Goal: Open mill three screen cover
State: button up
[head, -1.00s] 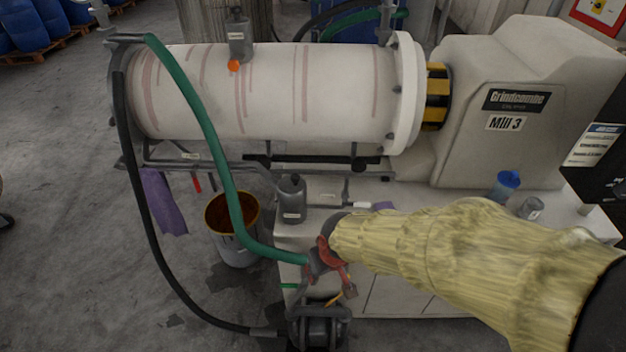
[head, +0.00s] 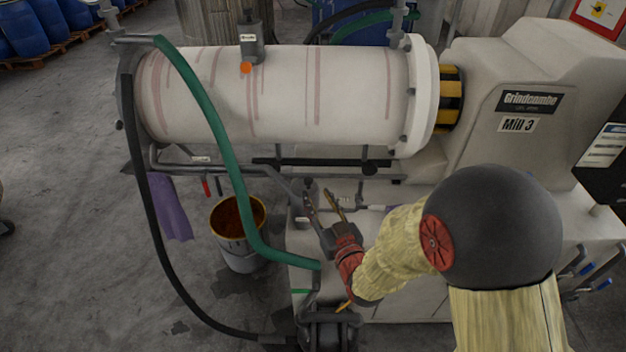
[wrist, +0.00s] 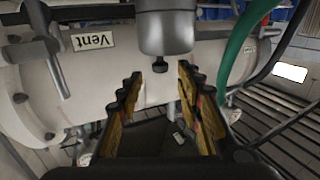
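Mill 3 (head: 518,124) has a white horizontal barrel (head: 280,95) with faint red streaks. No label reading "screen cover" is legible, so I cannot tell which part that is. A small grey canister (head: 300,212) below the barrel is partly hidden by my gripper (head: 320,194). My gripper is open and empty, its fingers pointing up towards the barrel's underside. In the wrist view, a grey cylindrical part with a dark knob (wrist: 166,33) lies just beyond the open fingers (wrist: 160,72), apart from them.
A green hose (head: 205,120) and a black hose (head: 150,230) hang at the barrel's left. A bucket with brown-red contents (head: 232,255) stands on the floor beside a purple cloth (head: 170,207). A dark pipe runs under the barrel. Floor at left is open.

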aim_at(310, 183)
jog(key=shift+w+r, duration=0.1)
jog(key=shift+r, duration=0.2)
jog(key=shift+w+a, duration=0.15)
jog(key=shift+w, duration=0.15)
jog(key=b+x, duration=0.1)
jog(key=x, duration=0.6)
jog(key=shift+b, duration=0.4)
jog(key=shift+c, duration=1.2)
grip_shut()
